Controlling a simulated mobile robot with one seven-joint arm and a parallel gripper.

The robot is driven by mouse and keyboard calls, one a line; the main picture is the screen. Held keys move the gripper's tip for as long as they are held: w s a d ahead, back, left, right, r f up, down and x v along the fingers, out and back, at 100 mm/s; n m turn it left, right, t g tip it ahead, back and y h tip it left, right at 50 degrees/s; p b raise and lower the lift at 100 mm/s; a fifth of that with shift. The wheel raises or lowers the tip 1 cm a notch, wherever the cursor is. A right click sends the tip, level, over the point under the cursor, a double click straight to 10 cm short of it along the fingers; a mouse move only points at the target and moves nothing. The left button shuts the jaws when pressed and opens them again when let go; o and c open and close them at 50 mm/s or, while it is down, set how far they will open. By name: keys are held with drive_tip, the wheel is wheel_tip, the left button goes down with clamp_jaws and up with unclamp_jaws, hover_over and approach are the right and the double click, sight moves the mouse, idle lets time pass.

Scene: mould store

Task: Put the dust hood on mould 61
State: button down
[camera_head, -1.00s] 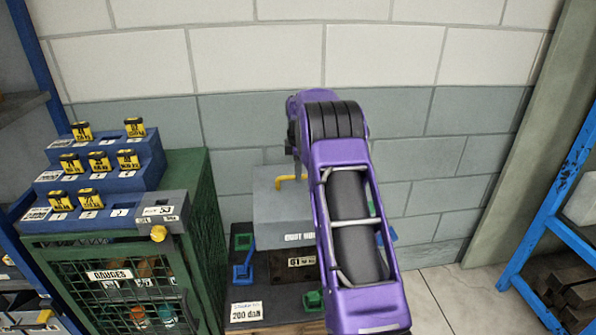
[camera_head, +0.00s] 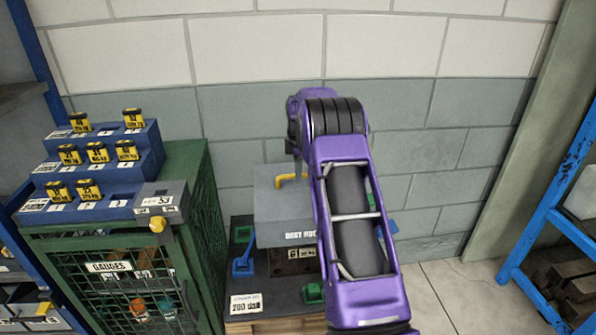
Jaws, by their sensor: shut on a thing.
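The dust hood (camera_head: 283,212) is a grey box with a yellow handle (camera_head: 285,179) on top and its name label along the lower front edge. My gripper (camera_head: 296,168) is shut on the hood's handle; my purple arm hides most of the fingers and the hood's right side. Mould 61 (camera_head: 288,266) is a dark block on the pallet base, directly below the hood. Its number plate is partly covered by the hood's lower edge. I cannot tell whether the hood touches the mould.
Green and blue clamps (camera_head: 243,262) stand on the dark base (camera_head: 265,308) around the mould. A green gauge cabinet (camera_head: 207,235) with a blue stepped rack (camera_head: 105,165) stands close on the left. A blue shelf (camera_head: 560,165) is at the right, with clear floor (camera_head: 445,285) before it.

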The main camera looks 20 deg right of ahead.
drive_tip(key=shift+r, duration=0.1)
unclamp_jaws()
idle(0.5)
idle(0.4)
drive_tip(key=shift+r+p, duration=1.65)
drive_tip(key=shift+r, duration=2.8)
